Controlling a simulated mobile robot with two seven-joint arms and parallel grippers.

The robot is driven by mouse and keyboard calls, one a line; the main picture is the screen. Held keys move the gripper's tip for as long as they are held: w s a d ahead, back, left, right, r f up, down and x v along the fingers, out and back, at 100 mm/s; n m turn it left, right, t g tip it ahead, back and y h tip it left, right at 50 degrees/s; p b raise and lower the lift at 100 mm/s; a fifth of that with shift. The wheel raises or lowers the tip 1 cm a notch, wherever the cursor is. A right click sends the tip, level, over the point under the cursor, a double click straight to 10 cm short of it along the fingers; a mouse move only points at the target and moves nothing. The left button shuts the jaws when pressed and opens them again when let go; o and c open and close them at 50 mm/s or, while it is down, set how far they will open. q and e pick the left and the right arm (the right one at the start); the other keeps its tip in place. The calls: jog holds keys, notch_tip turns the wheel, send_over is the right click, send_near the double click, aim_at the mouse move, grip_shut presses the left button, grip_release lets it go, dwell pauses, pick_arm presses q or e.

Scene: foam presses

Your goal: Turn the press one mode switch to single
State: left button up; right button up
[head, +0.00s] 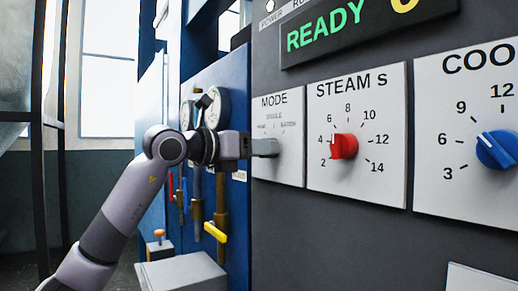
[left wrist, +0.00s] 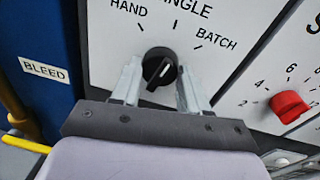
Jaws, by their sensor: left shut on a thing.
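The mode switch is a black round knob (left wrist: 160,68) with a white pointer line, on a white plate (head: 278,110) marked MODE. In the left wrist view its labels HAND, SINGLE (partly cut off) and BATCH fan out above it. The pointer tilts up and right, seemingly between the SINGLE and BATCH ticks; the exact setting is hard to tell. My left gripper (head: 265,147) reaches the plate from the left and is shut on the knob, one finger on each side. In the head view the gripper hides the knob. My right gripper is not in view.
The STEAM dial with a red knob (head: 344,146) is just right of the mode plate. A blue knob (head: 497,149) sits further right. A green READY display (head: 325,27) is above. Gauges (head: 215,107) and a yellow valve handle (head: 215,232) are on the blue panel behind my arm.

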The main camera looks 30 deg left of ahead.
pick_arm(q)
jog(key=shift+n, duration=1.1)
jog(key=o, duration=1.1)
jog(key=shift+c, duration=0.2)
jog(key=b+v, duration=0.2)
jog(key=v, duration=0.5)
jog(key=shift+s+r, duration=0.1)
